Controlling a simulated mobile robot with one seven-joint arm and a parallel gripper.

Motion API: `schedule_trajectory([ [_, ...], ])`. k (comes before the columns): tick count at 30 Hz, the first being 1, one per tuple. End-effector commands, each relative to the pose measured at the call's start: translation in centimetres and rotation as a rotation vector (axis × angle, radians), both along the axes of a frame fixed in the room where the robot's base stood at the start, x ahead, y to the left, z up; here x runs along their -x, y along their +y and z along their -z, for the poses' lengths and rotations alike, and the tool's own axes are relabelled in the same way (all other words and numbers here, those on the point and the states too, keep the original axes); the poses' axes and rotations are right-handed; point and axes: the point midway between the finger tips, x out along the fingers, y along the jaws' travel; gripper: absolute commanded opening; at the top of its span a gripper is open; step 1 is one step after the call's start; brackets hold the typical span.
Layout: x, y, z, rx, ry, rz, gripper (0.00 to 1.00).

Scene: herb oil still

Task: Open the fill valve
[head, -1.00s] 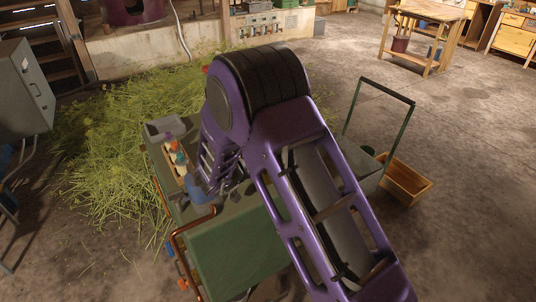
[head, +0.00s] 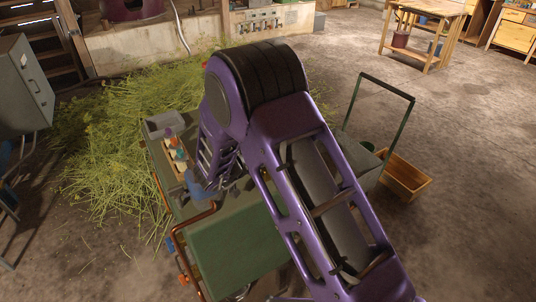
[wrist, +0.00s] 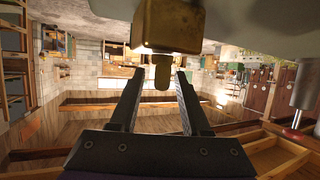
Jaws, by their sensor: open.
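A brass fitting (wrist: 168,25) that looks like a valve fills the top centre of the wrist view. A narrow rounded brass piece (wrist: 162,76) sticks out from it, between the fingers of my gripper (wrist: 158,72). The fingers are open, with a gap visible on each side of this piece, so neither appears to touch it. In the head view my purple arm hides the gripper and the brass fitting. I cannot confirm from its look alone that this is the fill valve.
A green bench (head: 240,250) lies under my arm, with a bent copper pipe (head: 190,226) along its left edge. A grey tray (head: 164,124) and small bottles stand at its back left. Cut herbs (head: 105,165) cover the floor at left. A wooden box (head: 405,178) sits at right.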

Motion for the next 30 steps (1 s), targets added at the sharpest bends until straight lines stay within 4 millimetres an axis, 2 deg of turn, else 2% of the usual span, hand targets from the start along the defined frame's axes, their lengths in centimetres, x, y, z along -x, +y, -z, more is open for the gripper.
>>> schedule_trajectory([
  [5, 1.5, 1.2, -0.9, 0.0, 0.0, -0.004, 0.47],
  [21, 10.8, 7.9, -5.6, -0.001, -0.002, -0.004, 0.47],
  [30, 12.9, 9.3, -6.6, 0.0, 0.0, -0.001, 0.47],
])
